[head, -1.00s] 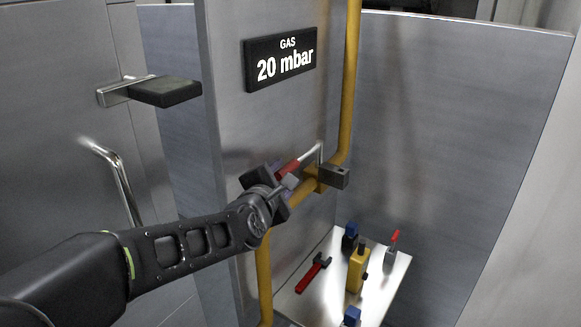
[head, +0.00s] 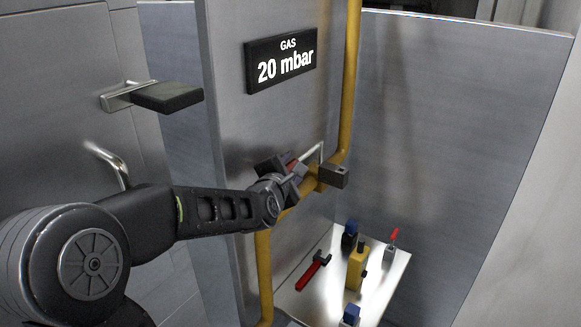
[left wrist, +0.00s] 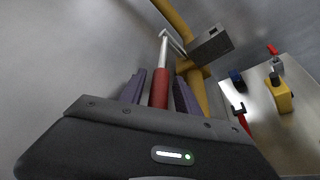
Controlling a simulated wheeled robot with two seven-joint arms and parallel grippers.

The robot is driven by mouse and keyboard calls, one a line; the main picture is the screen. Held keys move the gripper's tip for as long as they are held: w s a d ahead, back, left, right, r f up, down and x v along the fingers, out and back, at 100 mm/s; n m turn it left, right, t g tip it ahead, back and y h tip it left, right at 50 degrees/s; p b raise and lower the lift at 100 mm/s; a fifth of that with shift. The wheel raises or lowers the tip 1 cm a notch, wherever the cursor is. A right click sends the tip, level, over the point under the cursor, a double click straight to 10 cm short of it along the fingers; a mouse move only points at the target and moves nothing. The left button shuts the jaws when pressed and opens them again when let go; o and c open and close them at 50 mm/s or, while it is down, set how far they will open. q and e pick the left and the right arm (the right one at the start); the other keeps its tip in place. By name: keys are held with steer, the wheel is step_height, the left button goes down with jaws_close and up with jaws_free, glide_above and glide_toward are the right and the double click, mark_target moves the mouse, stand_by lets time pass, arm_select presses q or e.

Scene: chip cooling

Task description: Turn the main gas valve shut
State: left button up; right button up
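The gas valve (head: 333,175) is a grey block on the yellow pipe (head: 349,85), on a metal panel. Its bent metal lever ends in a red grip and points left, roughly along the pipe's lower run. My left gripper (head: 296,168) is at the red grip and partly hides it. In the left wrist view, the red grip (left wrist: 159,88) lies between the two purple fingers of the left gripper (left wrist: 159,93). Narrow gaps seem to show on both sides, so the fingers look open around it. The valve block (left wrist: 211,45) is beyond the fingertips. My right gripper is not in view.
A sign (head: 281,60) reads "GAS 20 mbar" above the valve. A dark pad on a bracket (head: 167,97) juts out at left.

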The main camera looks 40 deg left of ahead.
arm_select(q)
jaws_close()
stand_by(1.2)
